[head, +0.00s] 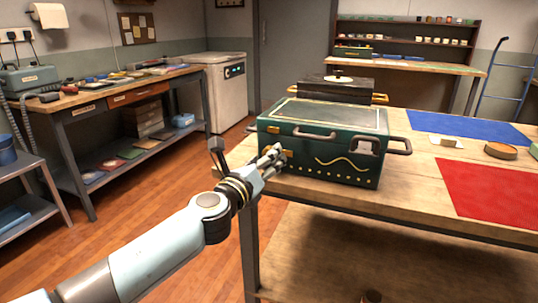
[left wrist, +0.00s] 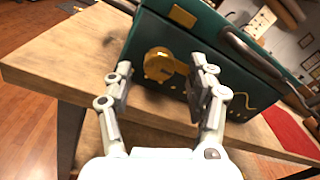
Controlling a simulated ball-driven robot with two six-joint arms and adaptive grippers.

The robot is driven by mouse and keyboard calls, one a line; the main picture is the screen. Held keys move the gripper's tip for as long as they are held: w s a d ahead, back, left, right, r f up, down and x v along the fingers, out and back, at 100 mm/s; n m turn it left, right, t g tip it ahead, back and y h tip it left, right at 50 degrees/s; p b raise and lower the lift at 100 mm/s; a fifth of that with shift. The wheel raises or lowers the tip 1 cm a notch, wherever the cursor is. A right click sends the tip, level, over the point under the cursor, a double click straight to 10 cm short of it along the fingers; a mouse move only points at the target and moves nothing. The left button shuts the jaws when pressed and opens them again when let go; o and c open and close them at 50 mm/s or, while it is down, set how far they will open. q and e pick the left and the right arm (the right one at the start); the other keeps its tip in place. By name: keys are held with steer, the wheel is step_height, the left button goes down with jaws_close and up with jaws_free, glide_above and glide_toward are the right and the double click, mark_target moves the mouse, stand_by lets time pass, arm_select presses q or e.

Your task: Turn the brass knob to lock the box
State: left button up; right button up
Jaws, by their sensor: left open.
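The dark green box (head: 320,165) stands upright near the left end of the wooden table, its lid down. Its round brass knob (left wrist: 158,64) is on the front face, with a short arm pointing right in the left wrist view. My left gripper (head: 244,153) is open in front of the box's left front corner. In the left wrist view its two fingers lie on either side of the knob, the right finger close to the knob's arm. I cannot tell whether it touches. In the head view the gripper largely hides the knob. My right gripper is not in view.
The wooden table (head: 410,199) holds a black case (head: 335,90) behind the box, a blue mat (head: 465,126) and a red mat (head: 490,190) to the right. A brass latch (left wrist: 183,16) sits above the knob. The box's handles (head: 399,145) stick out. Floor at left is clear.

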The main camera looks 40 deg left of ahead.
arm_select(q)
steer(key=shift+w+a, duration=0.2)
steer(key=shift+w, duration=0.5)
steer(key=shift+w+a, duration=0.15)
steer(key=shift+w, duration=0.5)
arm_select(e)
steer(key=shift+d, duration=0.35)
arm_select(q)
steer(key=c, duration=0.8)
jaws_close()
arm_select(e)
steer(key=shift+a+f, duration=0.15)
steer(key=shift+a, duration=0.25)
